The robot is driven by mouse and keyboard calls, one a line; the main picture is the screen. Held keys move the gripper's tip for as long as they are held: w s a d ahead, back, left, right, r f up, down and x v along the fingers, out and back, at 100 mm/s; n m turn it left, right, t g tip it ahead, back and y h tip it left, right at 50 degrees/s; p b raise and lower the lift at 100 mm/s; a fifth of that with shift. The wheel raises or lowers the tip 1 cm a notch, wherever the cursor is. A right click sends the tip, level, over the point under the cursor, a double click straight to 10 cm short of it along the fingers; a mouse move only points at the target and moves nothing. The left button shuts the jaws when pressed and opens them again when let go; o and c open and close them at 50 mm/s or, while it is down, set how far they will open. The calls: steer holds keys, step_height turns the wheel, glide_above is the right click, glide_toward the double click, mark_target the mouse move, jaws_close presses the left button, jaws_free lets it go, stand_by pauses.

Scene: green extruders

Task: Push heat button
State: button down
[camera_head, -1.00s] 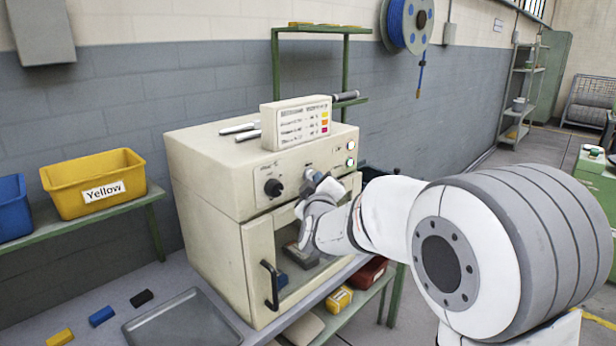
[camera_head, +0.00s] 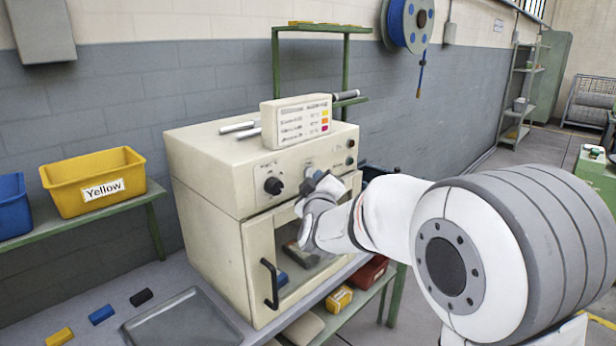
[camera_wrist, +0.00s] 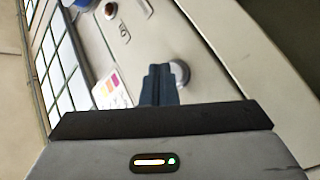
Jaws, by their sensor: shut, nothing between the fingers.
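The beige oven-like machine (camera_head: 215,185) stands on the bench in the head view, with a control panel along its upper front. Two small round buttons, an upper one (camera_head: 351,143) and a lower one (camera_head: 350,161), sit at the panel's right end and look dark. I cannot read which is the heat button. My gripper (camera_head: 318,180) is shut and empty in front of the panel, near the middle knob (camera_head: 310,172). In the wrist view the shut fingers (camera_wrist: 160,72) overlap a grey round knob (camera_wrist: 180,72); contact cannot be told. A dark reddish button (camera_wrist: 110,10) shows farther up.
A black knob (camera_head: 273,186) is on the panel's left. The glass door below has a black handle (camera_head: 270,283). A yellow bin (camera_head: 93,182) and a metal tray (camera_head: 185,322) are left.

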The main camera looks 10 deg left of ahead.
steer(key=shift+d, duration=0.1)
steer(key=s+d+b, duration=0.1)
steer(key=s+d, duration=0.1)
steer(key=s+d+b, duration=0.1)
steer(key=d, duration=0.1)
steer(key=shift+s+d, duration=0.3)
steer(key=shift+s, duration=0.05)
stand_by(0.4)
steer(key=s+d+f+m+g, duration=0.3)
steer(key=s+d+f+g, duration=0.2)
steer(key=s, duration=0.5)
steer(key=s+d+f+m+g+h+p, duration=0.1)
steer(key=s+d+f+m+g, duration=0.3)
steer(key=s, duration=0.7)
steer(key=s+d+f+m+g+h, duration=0.1)
steer(key=s+d+f+m+g, duration=0.3)
steer(key=s, duration=0.7)
steer(key=d+f+g, duration=0.2)
steer(key=d+g, duration=0.1)
steer(key=shift+s+f+p, duration=0.25)
steer(key=shift+f+p, duration=0.05)
steer(key=shift+p, duration=0.05)
steer(key=c, duration=2.2)
jaws_free()
steer(key=shift+d, duration=0.1)
